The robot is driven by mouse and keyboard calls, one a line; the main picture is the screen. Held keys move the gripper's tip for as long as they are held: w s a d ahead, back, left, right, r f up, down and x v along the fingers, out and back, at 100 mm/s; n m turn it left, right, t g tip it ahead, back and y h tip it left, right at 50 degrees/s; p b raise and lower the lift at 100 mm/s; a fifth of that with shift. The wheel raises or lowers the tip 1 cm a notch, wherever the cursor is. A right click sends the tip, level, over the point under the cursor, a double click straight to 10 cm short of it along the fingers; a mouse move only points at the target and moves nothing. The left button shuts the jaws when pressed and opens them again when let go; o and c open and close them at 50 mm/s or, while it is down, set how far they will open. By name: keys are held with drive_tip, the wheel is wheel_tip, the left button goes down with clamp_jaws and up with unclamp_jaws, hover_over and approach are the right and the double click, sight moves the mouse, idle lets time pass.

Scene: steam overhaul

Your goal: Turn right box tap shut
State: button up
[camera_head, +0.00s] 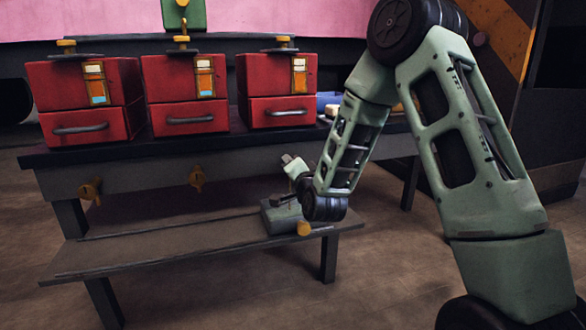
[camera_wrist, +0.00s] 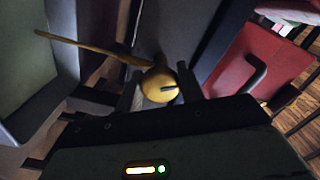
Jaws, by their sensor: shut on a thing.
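Three red boxes stand in a row on the bench, and the right box (camera_head: 278,80) is nearest my arm. The right box tap (camera_wrist: 158,84) is yellow, with a round hub and a long thin lever pointing to the upper left in the wrist view. My gripper (camera_wrist: 160,90) is shut on the hub, one finger on each side. In the head view my gripper (camera_head: 292,168) is at the bench's front below the right box and hides this tap. The right box also shows at the right of the wrist view (camera_wrist: 252,70).
The left tap (camera_head: 90,190) and middle tap (camera_head: 197,179) are on the bench's front edge. The shelf's left part is clear.

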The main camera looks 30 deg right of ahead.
drive_tip(key=m, duration=0.6)
drive_tip(key=shift+p, duration=0.3)
drive_tip(key=shift+m, duration=0.3)
drive_tip(key=o, duration=0.9)
drive_tip(key=shift+o, duration=0.2)
